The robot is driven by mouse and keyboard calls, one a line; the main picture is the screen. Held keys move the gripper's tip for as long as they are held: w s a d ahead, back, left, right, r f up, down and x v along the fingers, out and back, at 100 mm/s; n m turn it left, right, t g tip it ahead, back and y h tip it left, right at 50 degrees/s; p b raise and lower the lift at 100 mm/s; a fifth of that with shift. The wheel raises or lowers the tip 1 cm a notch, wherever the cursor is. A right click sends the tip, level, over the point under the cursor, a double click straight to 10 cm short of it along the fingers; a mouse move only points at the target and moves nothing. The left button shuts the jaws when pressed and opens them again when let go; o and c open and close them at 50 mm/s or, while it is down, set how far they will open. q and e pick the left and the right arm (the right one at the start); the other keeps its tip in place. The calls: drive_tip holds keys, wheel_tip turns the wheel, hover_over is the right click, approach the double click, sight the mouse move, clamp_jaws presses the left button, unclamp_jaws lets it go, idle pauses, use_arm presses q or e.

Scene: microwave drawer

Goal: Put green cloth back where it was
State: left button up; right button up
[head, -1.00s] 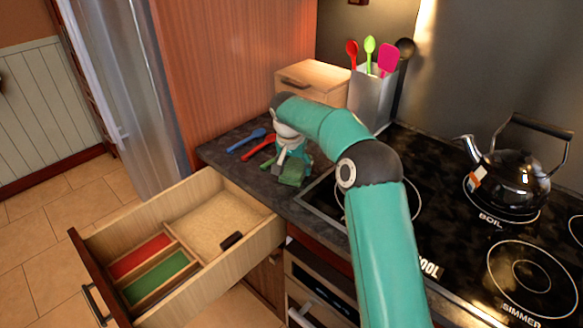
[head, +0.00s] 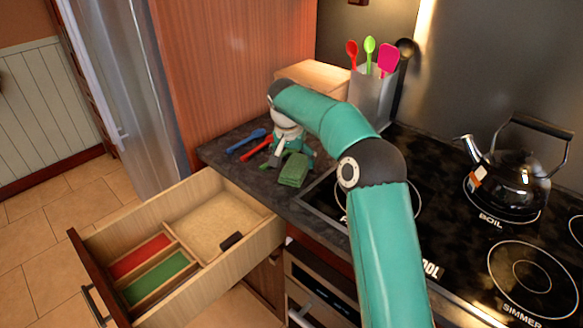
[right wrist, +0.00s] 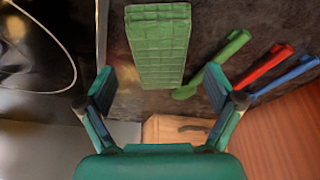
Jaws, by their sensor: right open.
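The green cloth (head: 294,170), a folded block with a grid texture, lies on the dark counter (head: 262,183) near its front edge, above the open drawer. It shows whole in the right wrist view (right wrist: 158,45). My right gripper (right wrist: 160,92) is open and empty, with its fingertips apart and short of the cloth's near end in that view. In the head view the right gripper (head: 283,150) is just behind and left of the cloth, partly hidden by its own arm. My left gripper is not in view.
The open drawer (head: 215,275) has a red section (head: 140,255), a green section (head: 157,277) and a wider section holding a small dark block (head: 231,241). Blue (head: 246,141), red (head: 257,149) and green (right wrist: 226,52) utensils lie beside the cloth. A kettle (head: 515,175) stands on the stove.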

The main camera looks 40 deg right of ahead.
drive_tip(key=v, duration=0.8)
drive_tip(key=shift+r, duration=0.25)
drive_tip(key=shift+p, duration=0.3)
